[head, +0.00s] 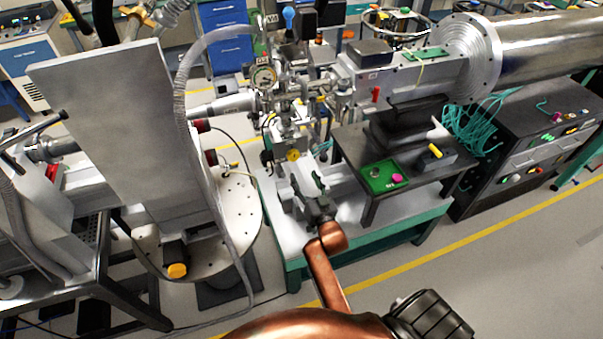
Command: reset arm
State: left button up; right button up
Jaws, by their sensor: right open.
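My right arm comes in from the bottom edge as copper-coloured links. My right gripper (313,195) is small and dark at the far end of that arm, over the front left of the green-framed table (405,234). It is open. I see nothing held in it, though its fingers are hard to tell from the metal instrument parts behind them. My left gripper is not in view.
A dark bench (385,152) stands right of the gripper, bearing a green board (383,175). Metal beamline fittings with a gauge (263,76) stand behind. A large grey panel (115,125) stands left. Open floor (520,275) lies at the lower right, crossed by a yellow line.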

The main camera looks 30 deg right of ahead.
dwell(0.5)
jog(key=s+a+f+n+g+y, duration=0.1)
jog(key=s+a+f+g, duration=0.3)
jog(key=f, duration=1)
jog(key=s+a+f+n+g+y, duration=0.15)
jog(key=s+f, duration=0.55)
jog(key=f, duration=0.8)
jog(key=s+a+f+n+g+y, duration=0.1)
jog(key=s+a+f+n+g, duration=0.3)
jog(key=f, duration=1)
jog(key=s+f+m+g, duration=0.1)
jog(key=s+f+g, duration=0.1)
jog(key=s+f, duration=0.65)
jog(key=s+f+g, duration=0.1)
jog(key=s+f, duration=0.5)
jog(key=s, duration=0.6)
jog(key=s+d+f+g, duration=0.1)
jog(key=s+f+g, duration=0.1)
jog(key=s, duration=0.8)
jog(key=s+d+f+n+g, duration=0.1)
jog(key=s+f, duration=0.3)
jog(key=s, duration=0.7)
jog(key=shift+d+g+y, duration=0.15)
jog(key=shift+g+y, duration=0.2)
jog(key=shift+g, duration=0.2)
